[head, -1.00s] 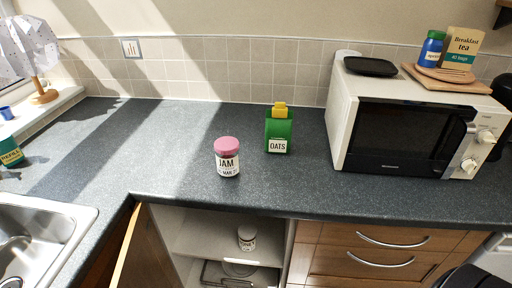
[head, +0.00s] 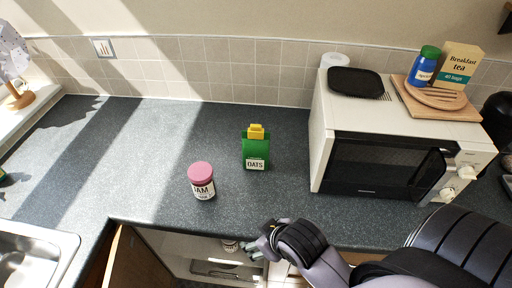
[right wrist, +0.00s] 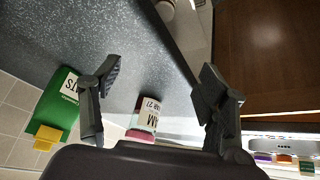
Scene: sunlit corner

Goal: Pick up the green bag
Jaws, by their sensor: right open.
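The green bag (head: 255,150) stands upright on the dark worktop, with a yellow clip on top and a white OATS label. In the right wrist view the green bag (right wrist: 53,106) shows at the left, outside the fingers. My right gripper (head: 257,243) is at the worktop's front edge, in front of the bag and apart from it. In the right wrist view its two fingers (right wrist: 158,88) are spread wide with nothing held between them. My left gripper is not in view.
A jam jar (head: 202,181) with a pink lid stands left of the bag and nearer the front; it also shows beyond the fingers (right wrist: 147,114). A white microwave (head: 318,150) stands to the right. The worktop (head: 150,150) left of the jar is clear. An open cupboard lies below.

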